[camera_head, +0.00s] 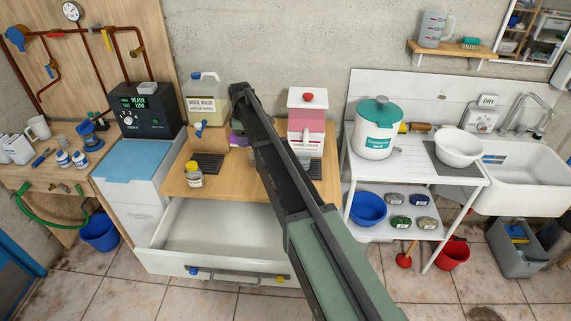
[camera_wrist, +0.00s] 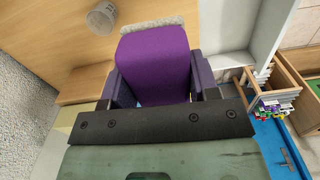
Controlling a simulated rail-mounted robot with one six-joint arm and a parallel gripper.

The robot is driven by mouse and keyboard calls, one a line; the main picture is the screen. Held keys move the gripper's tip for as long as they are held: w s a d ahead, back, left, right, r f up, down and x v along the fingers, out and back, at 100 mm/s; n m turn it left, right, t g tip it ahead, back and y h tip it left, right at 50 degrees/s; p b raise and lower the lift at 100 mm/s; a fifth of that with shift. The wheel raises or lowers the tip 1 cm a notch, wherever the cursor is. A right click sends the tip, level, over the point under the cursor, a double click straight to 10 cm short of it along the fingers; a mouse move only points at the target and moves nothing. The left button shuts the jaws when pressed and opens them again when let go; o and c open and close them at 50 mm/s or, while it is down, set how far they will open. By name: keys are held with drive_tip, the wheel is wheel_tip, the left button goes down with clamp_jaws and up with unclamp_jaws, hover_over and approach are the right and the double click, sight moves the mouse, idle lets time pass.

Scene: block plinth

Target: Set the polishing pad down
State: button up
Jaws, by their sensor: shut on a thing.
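The polishing pad (camera_wrist: 155,62) is a purple block with a fuzzy grey layer along its far edge in the wrist view. My gripper (camera_wrist: 160,88) is shut on it, with a dark jaw at each side. In the head view a bit of purple, likely the pad (camera_head: 237,138), shows left of my arm, above the wooden worktop (camera_head: 255,185). My arm hides much of that area, and I cannot tell whether the pad touches anything below it.
A yellow-lidded jar (camera_head: 194,175), a wash jug (camera_head: 205,98) and a pink-and-white dispenser (camera_head: 307,125) stand on the worktop. The white drawer (camera_head: 220,230) below is open and looks mostly empty. A white side table (camera_head: 410,165) stands to the right.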

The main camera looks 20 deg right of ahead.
sight(251, 183)
drive_tip(key=shift+d, duration=0.4)
drive_tip(key=shift+a+n, duration=0.15)
drive_tip(key=shift+n, duration=0.15)
drive_tip(key=shift+f, duration=0.2)
wheel_tip(251, 183, down, 20)
drive_tip(key=b, duration=2)
drive_tip(key=shift+f+b, duration=0.1)
drive_tip(key=shift+b, duration=0.2)
drive_tip(key=shift+r+p, duration=0.3)
drive_tip(key=shift+f, duration=0.2)
drive_tip(key=o, duration=0.9)
drive_tip(key=shift+r, duration=0.1)
